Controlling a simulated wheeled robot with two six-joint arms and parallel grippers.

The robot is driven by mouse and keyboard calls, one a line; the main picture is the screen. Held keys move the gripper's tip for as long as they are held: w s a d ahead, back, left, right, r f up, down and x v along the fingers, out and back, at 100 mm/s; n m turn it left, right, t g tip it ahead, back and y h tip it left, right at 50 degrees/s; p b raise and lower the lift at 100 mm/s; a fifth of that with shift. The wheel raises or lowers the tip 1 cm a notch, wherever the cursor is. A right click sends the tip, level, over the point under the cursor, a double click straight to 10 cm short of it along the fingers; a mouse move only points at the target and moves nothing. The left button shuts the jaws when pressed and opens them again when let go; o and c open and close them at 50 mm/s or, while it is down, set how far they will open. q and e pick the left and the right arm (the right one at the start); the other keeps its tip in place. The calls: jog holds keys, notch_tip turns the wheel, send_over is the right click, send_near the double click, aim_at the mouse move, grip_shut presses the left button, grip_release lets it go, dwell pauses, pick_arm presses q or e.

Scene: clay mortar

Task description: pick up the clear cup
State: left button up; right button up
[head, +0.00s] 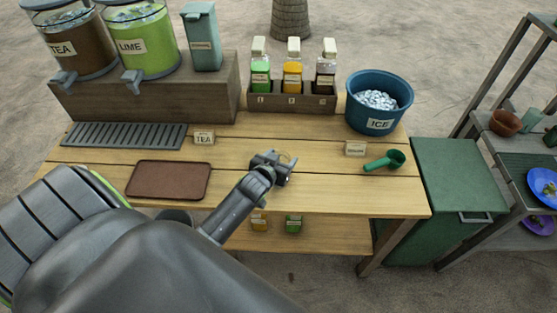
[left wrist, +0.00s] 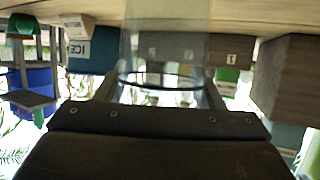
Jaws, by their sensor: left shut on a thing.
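My left gripper (head: 276,168) is over the middle of the wooden table (head: 330,195), its jaws shut on the clear cup (left wrist: 166,42). In the left wrist view the see-through cup stands between the two fingers, with its dark round edge near the palm. In the head view the cup is hard to make out; only a faint rounded edge shows at the fingertips. I cannot tell whether the cup touches the table. My right gripper is not in view.
A brown tray (head: 168,180) lies left of the gripper. A blue ice tub (head: 380,119) and a green scoop (head: 387,160) are to the right. A bottle rack (head: 291,98) stands behind, and drink dispensers sit at the back left. Small label cards stand on the table.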

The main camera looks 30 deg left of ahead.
pick_arm(q)
jog(key=shift+c, duration=0.6)
jog(key=w+d+r, duration=0.1)
jog(key=d+r, duration=0.2)
jog(key=r, duration=0.8)
jog(key=w+d+r, duration=0.1)
jog(key=d+r, duration=0.3)
jog(key=r, duration=0.8)
jog(key=s+d+r+m+h, duration=0.1)
jog(key=s+d+r, duration=0.1)
jog(key=r, duration=0.3)
jog(key=s+d+r+h, duration=0.1)
jog(key=s+d+r, duration=0.2)
jog(key=r, duration=0.3)
jog(key=shift+d+m, duration=0.4)
jog(key=shift+d, duration=0.2)
